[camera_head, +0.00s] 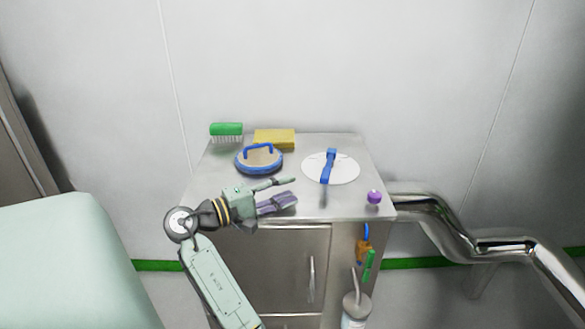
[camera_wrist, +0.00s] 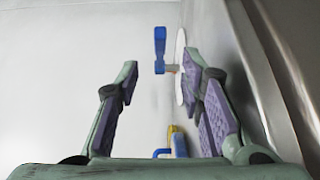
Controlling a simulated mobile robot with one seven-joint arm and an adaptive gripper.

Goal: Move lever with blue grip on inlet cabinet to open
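The lever with the blue grip (camera_head: 327,166) stands over a round white plate (camera_head: 346,173) on the steel top of the inlet cabinet (camera_head: 300,211). Its grip runs roughly from front to back in the head view. My gripper (camera_head: 292,190) is open and empty, low over the cabinet top, to the left of the lever and a little nearer the front. In the wrist view the blue grip (camera_wrist: 160,48) shows ahead, between the lines of my open fingers (camera_wrist: 162,74), with a gap before it. The white plate (camera_wrist: 180,68) is partly hidden by the right finger.
A round blue-rimmed lid with a handle (camera_head: 259,160), a yellow sponge (camera_head: 274,139) and a green brush (camera_head: 227,130) are behind my gripper. A purple knob (camera_head: 374,197) is at the front right corner. A shiny pipe (camera_head: 470,236) runs right of the cabinet; a wall stands behind.

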